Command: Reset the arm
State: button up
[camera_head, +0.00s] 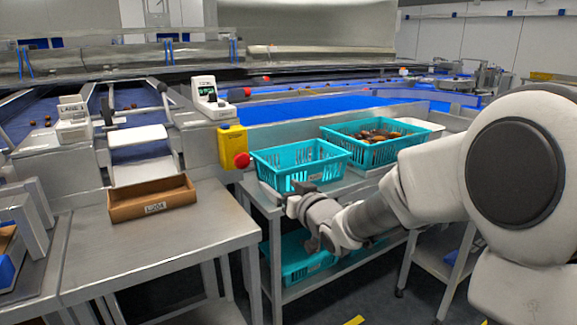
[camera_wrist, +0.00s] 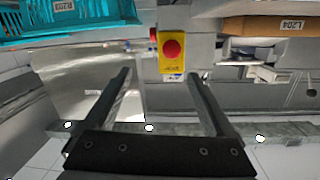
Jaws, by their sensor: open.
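My gripper (camera_wrist: 160,80) is open in the wrist view, with its two dark fingers spread apart and nothing between them. A yellow box with a red button (camera_wrist: 171,50) shows beyond the fingertips, apart from them. In the head view my arm reaches in from the right, and its end (camera_head: 292,195) is in front of the near teal basket (camera_head: 300,165). The fingers are hard to make out there. That basket looks empty and stands on a metal table. Part of it also shows at the upper left of the wrist view (camera_wrist: 100,12).
A second teal basket (camera_head: 340,132) holds brown dates. A brown tray labelled L204 (camera_head: 150,200) sits on the left steel table (camera_head: 160,250). The yellow button box (camera_head: 232,147) stands between tray and basket. More teal baskets (camera_head: 305,265) are on the shelf below. Blue conveyors (camera_head: 300,108) run behind.

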jog(key=s+d+m+g+h, duration=0.35)
jog(key=s+d+h, duration=0.45)
jog(key=s+d, duration=0.6)
jog(key=s+d+f+g, duration=0.2)
jog(key=s+g, duration=0.1)
jog(key=s, duration=0.7)
jog(key=s+d+f+g, duration=0.1)
jog(key=s+d+g, duration=0.15)
jog(key=s, duration=0.75)
notch_tip(320, 180, up, 26)
jog(key=p, duration=2.6)
jog(key=shift+s+a+m, duration=0.15)
jog(key=shift+a+m, duration=0.2)
jog(key=shift+c, duration=0.3)
